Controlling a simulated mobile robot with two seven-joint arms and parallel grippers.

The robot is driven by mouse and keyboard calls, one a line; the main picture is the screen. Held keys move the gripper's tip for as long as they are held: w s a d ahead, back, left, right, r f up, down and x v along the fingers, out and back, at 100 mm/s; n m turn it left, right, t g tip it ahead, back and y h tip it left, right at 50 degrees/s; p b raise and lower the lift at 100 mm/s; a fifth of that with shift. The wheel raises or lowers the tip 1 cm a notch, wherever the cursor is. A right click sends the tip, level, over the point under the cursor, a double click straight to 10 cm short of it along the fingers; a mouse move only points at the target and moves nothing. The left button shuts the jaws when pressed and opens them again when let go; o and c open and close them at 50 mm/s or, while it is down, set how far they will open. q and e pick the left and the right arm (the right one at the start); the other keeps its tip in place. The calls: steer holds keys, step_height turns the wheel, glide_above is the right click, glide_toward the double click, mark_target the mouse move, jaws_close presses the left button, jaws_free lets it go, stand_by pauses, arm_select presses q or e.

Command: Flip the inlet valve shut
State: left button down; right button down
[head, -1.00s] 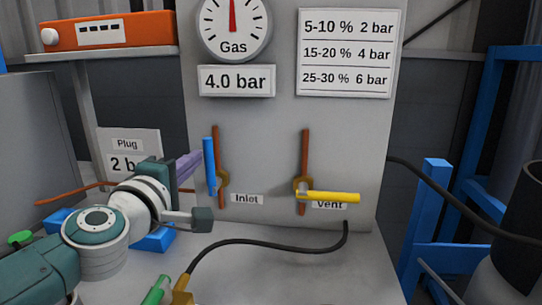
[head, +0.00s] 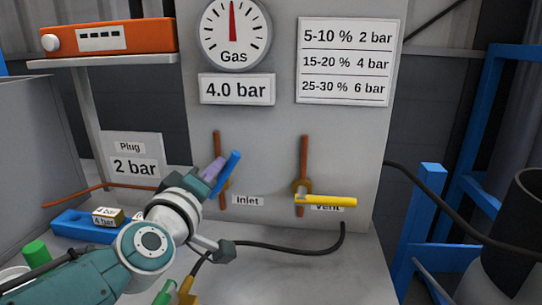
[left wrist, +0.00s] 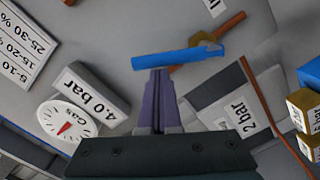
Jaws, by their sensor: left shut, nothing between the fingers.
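The blue inlet valve handle (head: 229,173) is on the grey panel above the Inlet label (head: 248,200). It leans to the right from upright, neither vertical nor level. My left gripper (head: 215,167) is shut and empty, its purple fingers at the left side of the handle. In the left wrist view, the fingertips (left wrist: 160,73) meet or nearly meet the blue handle (left wrist: 180,58); I cannot tell whether they touch. The handle's lower end and pivot are partly hidden in the head view. My right gripper is not in view.
The yellow vent handle (head: 326,201) lies level to the right. The gas gauge (head: 234,32) hangs above a 4.0 bar sign (head: 236,88). A black hose (head: 290,248) runs over the bench. A blue tray (head: 85,228) with small blocks stands at left.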

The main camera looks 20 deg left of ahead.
arm_select(q)
steer(key=d+m, duration=0.1)
steer(key=m, duration=0.1)
steer(key=shift+w+d+f+m, duration=0.2)
steer(key=shift+d+f+m, duration=0.1)
steer(key=shift+d+m, duration=0.1)
steer(key=d+f+m, duration=0.1)
steer(key=m, duration=0.1)
steer(key=d+f+m+b, duration=0.1)
steer(key=m, duration=0.1)
steer(key=d+f+m, duration=0.1)
steer(key=f+m, duration=0.1)
steer(key=shift+w+m+y+b, duration=0.3)
steer(key=shift+w+m, duration=0.05)
steer(key=shift+m, duration=0.05)
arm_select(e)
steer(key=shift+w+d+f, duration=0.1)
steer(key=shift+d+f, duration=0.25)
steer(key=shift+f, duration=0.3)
